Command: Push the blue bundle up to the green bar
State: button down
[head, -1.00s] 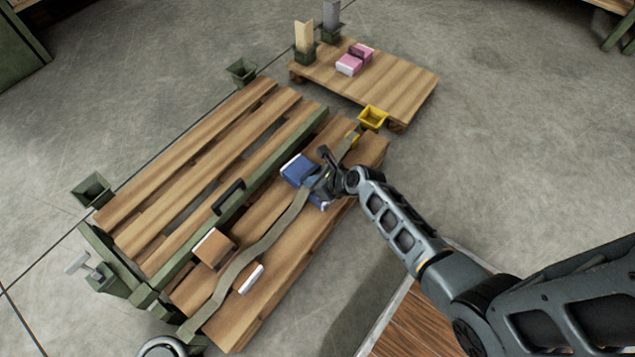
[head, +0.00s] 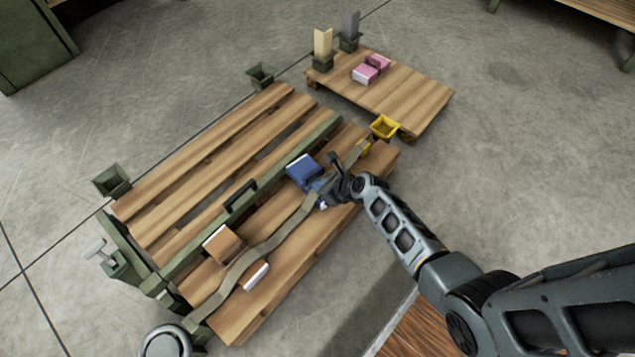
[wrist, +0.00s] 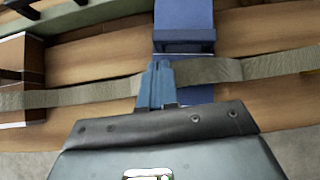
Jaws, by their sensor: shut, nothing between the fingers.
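The blue bundle (head: 303,168) lies on the wooden slats just on the near side of the long green bar (head: 262,183); it also shows at the top of the wrist view (wrist: 183,18). In the head view its far end is close to the bar, but I cannot tell whether they touch. My gripper (head: 329,184) is shut and empty, at the bundle's near side. In the wrist view the fingertips (wrist: 157,68) are low over the strap, beside a blue part; contact is unclear. The gripper hides part of the bundle.
A grey-green strap (head: 268,246) runs along the near slats. A brown block (head: 224,243) and a small white-topped piece (head: 255,276) lie to the left. A black handle (head: 240,195) sits on the bar. A yellow bin (head: 384,127) stands beyond the right end.

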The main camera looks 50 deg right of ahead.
jog(key=p+v, duration=0.5)
jog(key=v, duration=0.6)
jog(key=shift+s+f, duration=0.35)
jog(key=shift+s, duration=0.1)
jog(key=s+a+r+n+t+h, duration=0.1)
jog(key=s+a+r+n, duration=0.5)
jog(key=s+r+n, duration=0.5)
jog(key=s+a+r+n+t+h, duration=0.1)
jog(key=s+a+r+n+t, duration=0.1)
jog(key=s+a+r+n, duration=0.65)
jog(key=s+r+n+t+p, duration=0.1)
jog(key=r+n+p, duration=0.7)
jog(key=r, duration=1.2)
jog(key=s+a+r+n+t+y+p, duration=0.1)
jog(key=s+r+n+p, duration=0.2)
jog(key=r+n+p, duration=0.5)
notch_tip(320, 180, up, 12)
jog(key=p, duration=0.6)
jog(key=shift+s+t+y+p, duration=0.3)
jog(key=shift+s+t+p, duration=0.05)
jog(key=shift+s+t, duration=0.05)
